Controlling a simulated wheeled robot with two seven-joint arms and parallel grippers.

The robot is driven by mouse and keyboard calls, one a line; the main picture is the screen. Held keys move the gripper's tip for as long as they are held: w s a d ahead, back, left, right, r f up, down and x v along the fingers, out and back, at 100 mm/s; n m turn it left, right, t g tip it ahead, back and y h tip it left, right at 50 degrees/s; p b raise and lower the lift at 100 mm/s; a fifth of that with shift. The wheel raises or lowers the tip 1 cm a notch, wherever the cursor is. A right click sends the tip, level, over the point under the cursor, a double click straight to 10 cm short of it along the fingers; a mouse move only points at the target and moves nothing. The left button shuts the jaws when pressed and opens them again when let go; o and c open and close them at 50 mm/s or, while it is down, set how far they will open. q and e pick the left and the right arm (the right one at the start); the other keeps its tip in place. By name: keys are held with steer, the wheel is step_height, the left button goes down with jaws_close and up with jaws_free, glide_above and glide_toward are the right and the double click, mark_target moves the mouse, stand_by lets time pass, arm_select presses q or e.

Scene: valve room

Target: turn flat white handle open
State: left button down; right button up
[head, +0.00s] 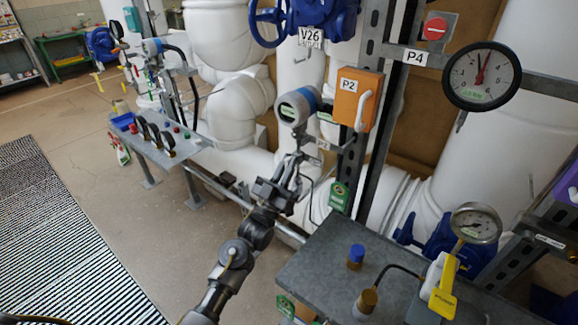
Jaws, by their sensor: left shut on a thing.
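My left gripper (297,163) reaches in from the bottom and is shut on a small part just below the round blue-and-grey transmitter (297,105). A pale flat piece (322,164) shows beside the jaws on the right; it looks like the flat white handle. Most of the held part is hidden by the fingers, and its angle cannot be told. My right gripper is not in view.
An orange box (359,98) marked P2, with a white lever, is at the upper right of the gripper. A green tag (339,196) hangs close by. A grey bench (310,270) with fittings is in front; an instrument table (180,150) stands left.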

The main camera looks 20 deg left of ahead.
arm_select(q)
steer(key=c, duration=1.6)
jaws_free()
steer(key=shift+d+f, duration=0.1)
steer(key=shift+f, duration=0.1)
steer(key=shift+o, duration=0.6)
steer(key=shift+r, duration=0.1)
steer(key=shift+s+f, duration=0.2)
steer(key=shift+f, duration=0.05)
steer(key=b+v, duration=0.3)
steer(key=v, duration=0.7)
steer(key=shift+b, duration=0.3)
steer(key=shift+s, duration=0.1)
